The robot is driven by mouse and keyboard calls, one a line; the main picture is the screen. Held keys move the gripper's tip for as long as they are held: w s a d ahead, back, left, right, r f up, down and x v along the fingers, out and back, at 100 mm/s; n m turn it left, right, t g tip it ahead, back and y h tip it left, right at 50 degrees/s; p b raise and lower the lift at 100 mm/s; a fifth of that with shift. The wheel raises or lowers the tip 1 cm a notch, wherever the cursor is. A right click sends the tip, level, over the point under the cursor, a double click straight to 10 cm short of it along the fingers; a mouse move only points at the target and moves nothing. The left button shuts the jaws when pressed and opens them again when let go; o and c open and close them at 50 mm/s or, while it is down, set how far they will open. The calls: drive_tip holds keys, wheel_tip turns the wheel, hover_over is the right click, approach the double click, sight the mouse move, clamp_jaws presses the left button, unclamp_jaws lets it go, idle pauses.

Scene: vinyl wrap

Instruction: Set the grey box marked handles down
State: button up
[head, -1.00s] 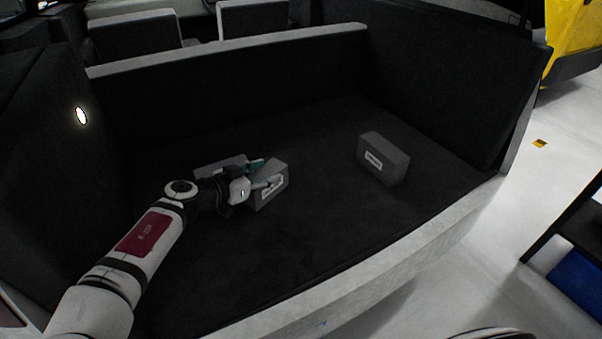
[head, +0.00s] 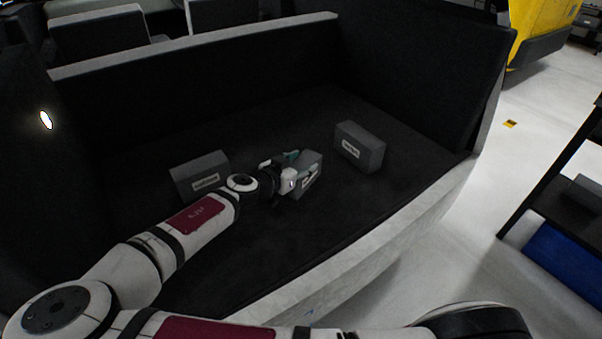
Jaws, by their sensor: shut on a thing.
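My gripper (head: 303,165) is shut on a grey box (head: 309,182) in the middle of the dark cargo floor (head: 270,235). The fingers cover part of this box's front and its pale label, so I cannot read the marking. I cannot tell whether the box touches the floor or hangs just above it. A second grey box (head: 215,167) stands to the left behind my forearm, and a third grey box (head: 365,150) stands to the right. Both carry small pale labels, too small to read surely.
Dark upright walls close the cargo bay at the back and sides. A pale sill (head: 400,235) runs along its front right edge. Free floor lies in front of the held box. A dark rack (head: 570,200) with a blue bin (head: 565,262) stands outside at right.

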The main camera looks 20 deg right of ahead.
drive_tip(key=shift+f, duration=1.65)
drive_tip(key=shift+f+b, duration=0.1)
drive_tip(key=shift+b, duration=0.2)
drive_tip(key=o, duration=1.5)
